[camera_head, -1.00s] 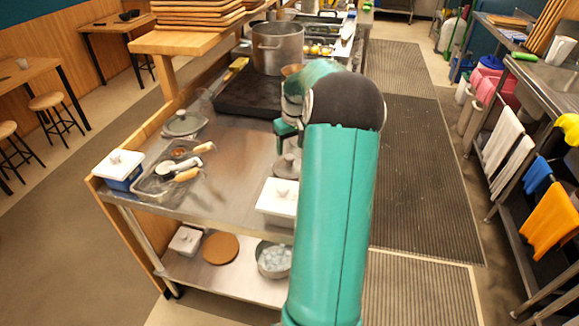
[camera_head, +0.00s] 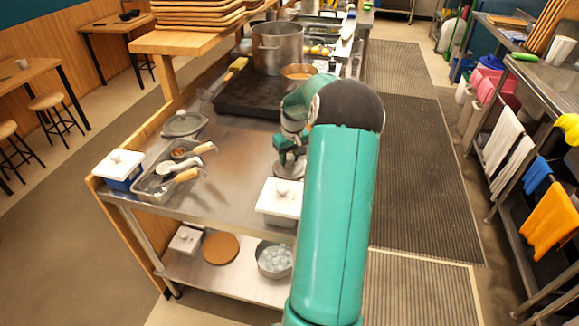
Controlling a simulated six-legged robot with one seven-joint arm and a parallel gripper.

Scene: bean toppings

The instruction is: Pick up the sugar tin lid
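A small round grey metal lid (camera_head: 288,171) shows on the steel counter, just behind a white box with a white lid (camera_head: 283,193). It looks most like the sugar tin lid, but no label is readable. My gripper (camera_head: 289,157) is right above this lid, pointing down, and covers its top and knob. The fingers are small and partly hidden by my own arm, so I cannot tell whether they touch or grip the knob. The tin body under the lid is hardly visible.
At the counter's left are a blue tin with a white lid (camera_head: 120,168), a clear tray of utensils (camera_head: 160,186) and a lidded grey pot (camera_head: 184,124). A dark griddle (camera_head: 245,97) and a large pot (camera_head: 278,48) stand behind. Bare steel lies left of my gripper.

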